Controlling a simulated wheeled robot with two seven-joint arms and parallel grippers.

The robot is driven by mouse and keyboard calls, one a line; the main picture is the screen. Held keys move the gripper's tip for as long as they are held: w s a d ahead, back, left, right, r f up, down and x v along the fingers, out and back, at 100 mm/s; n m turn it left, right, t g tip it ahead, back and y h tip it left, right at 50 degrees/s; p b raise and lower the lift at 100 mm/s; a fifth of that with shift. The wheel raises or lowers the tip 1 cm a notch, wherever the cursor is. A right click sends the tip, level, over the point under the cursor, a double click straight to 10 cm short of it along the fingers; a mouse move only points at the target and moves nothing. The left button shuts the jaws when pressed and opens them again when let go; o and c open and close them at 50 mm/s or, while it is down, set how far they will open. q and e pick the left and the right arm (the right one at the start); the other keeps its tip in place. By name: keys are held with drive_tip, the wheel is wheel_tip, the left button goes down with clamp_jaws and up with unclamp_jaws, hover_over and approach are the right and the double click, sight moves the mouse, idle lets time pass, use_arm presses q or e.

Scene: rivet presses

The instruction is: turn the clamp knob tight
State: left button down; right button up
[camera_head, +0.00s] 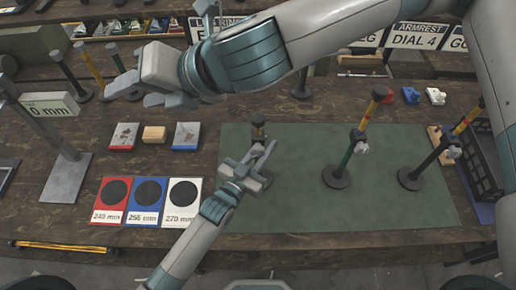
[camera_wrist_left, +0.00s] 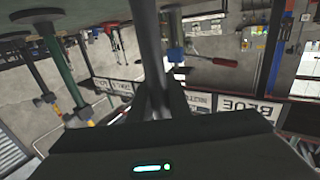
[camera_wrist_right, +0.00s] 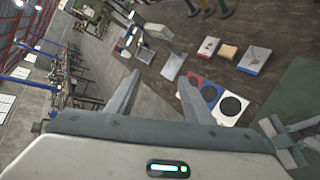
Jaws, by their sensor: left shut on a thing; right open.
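My left gripper (camera_head: 251,160) reaches in from the bottom left of the head view to the leftmost post (camera_head: 258,131) on the green mat (camera_head: 300,205). Its fingers are shut at the clamp on this post. The clamp knob is mostly hidden by the fingers. In the left wrist view the dark post (camera_wrist_left: 148,45) runs straight down to the fingertips (camera_wrist_left: 160,92). My right gripper (camera_head: 122,90) is open and empty, high over the left part of the bench. It also shows open in the right wrist view (camera_wrist_right: 155,90).
Two more posts with clamps (camera_head: 345,160) (camera_head: 430,160) stand on the mat to the right. Red, blue and white cards (camera_head: 147,218) lie left of it. A dark crate (camera_head: 482,165) is at the right edge. A "6 mm" sign (camera_head: 48,106) stands left.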

drive_tip(key=d+f+m+t+h, duration=0.1)
drive_tip(key=d+f+m+h, duration=0.1)
drive_tip(key=d+f+h, duration=0.45)
drive_tip(key=m+h, duration=0.1)
drive_tip(key=h, duration=0.3)
approach(258, 151)
drive_tip(key=v, duration=0.3)
drive_tip(key=shift+a, duration=0.15)
drive_tip(key=shift+f, duration=0.1)
drive_tip(key=x, duration=1.2)
drive_tip(key=c, duration=1)
